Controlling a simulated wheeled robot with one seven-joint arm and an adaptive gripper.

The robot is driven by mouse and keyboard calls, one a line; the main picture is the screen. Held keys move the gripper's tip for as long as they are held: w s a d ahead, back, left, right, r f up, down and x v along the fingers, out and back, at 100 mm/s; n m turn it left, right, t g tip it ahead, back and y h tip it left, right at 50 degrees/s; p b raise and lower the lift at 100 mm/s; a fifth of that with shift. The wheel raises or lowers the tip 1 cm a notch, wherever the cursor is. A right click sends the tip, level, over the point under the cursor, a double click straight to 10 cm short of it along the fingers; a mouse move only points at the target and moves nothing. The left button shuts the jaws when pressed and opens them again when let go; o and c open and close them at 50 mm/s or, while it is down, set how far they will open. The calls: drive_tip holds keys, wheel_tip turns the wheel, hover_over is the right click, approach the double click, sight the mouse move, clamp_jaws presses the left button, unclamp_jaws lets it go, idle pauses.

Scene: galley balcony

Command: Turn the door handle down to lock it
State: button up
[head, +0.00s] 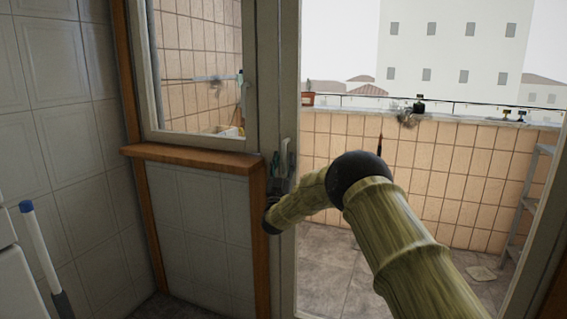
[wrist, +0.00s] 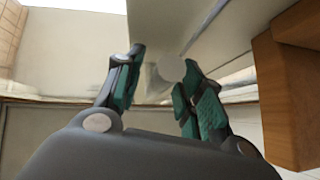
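The door handle (head: 291,153) is pale and stands roughly upright on the door frame's edge in the head view. My gripper (head: 279,170) is right beside it, with its dark and teal fingers overlapping the handle's lower part. In the wrist view, the two fingers (wrist: 165,68) are spread apart with teal inner pads. A pale, blurred shape, likely the handle (wrist: 167,70), shows between them. I cannot tell whether either finger touches it. The handle's base is hidden behind my gripper.
A glazed door (head: 330,190) looks onto a tiled balcony with a ladder (head: 532,195) at right. A window with a wooden sill (head: 190,156) is left of the handle. A wooden post (head: 259,235) stands close by my gripper. A blue-topped stick (head: 42,250) leans at far left.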

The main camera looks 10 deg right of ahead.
drive_tip(key=v, duration=1.2)
